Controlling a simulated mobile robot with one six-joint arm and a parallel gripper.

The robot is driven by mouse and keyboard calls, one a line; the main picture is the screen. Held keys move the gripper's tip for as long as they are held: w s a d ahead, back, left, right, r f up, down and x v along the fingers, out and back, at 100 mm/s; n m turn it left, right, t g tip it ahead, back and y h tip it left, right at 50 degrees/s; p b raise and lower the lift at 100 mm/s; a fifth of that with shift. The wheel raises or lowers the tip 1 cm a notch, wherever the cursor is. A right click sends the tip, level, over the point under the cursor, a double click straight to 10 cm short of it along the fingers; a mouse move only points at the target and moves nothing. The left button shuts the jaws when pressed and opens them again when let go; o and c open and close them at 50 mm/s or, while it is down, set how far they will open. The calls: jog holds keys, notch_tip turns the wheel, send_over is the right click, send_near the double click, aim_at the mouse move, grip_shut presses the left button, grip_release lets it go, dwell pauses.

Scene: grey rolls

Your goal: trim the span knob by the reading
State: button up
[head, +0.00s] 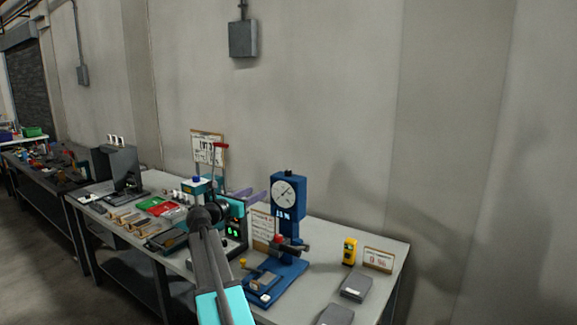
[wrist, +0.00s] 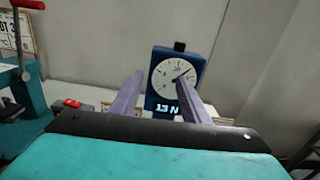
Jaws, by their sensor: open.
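A blue stand (head: 276,268) carries a white dial gauge (head: 284,194) with a small lit readout below it. In the wrist view the dial (wrist: 171,77) shows its needle toward the upper right, and the readout (wrist: 166,108) reads 13 N. A dark knob (wrist: 179,46) tops the gauge; I cannot tell whether it is the span knob.
A teal press with a red lever (head: 220,152) stands left of the gauge. A yellow device (head: 349,251), a small sign (head: 378,260) and a grey box (head: 356,286) lie right. The wall is behind.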

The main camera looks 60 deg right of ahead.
aim_at(286, 172)
jog(key=s+d+r, duration=0.2)
jog(key=s+r, duration=0.1)
jog(key=r, duration=0.1)
jog(key=shift+s+d+r+m+g+p, duration=0.3)
jog(key=shift+s+m+p, duration=0.05)
jog(key=shift+m+p, duration=0.05)
jog(key=d+p, duration=0.1)
jog(key=d, duration=0.3)
jog(key=d+p, duration=0.1)
jog(key=d, duration=0.4)
jog(key=d+p, duration=0.2)
jog(key=d, duration=0.2)
jog(key=shift+s+d, duration=0.4)
jog(key=c, duration=1.1)
jog(key=shift+o, duration=0.2)
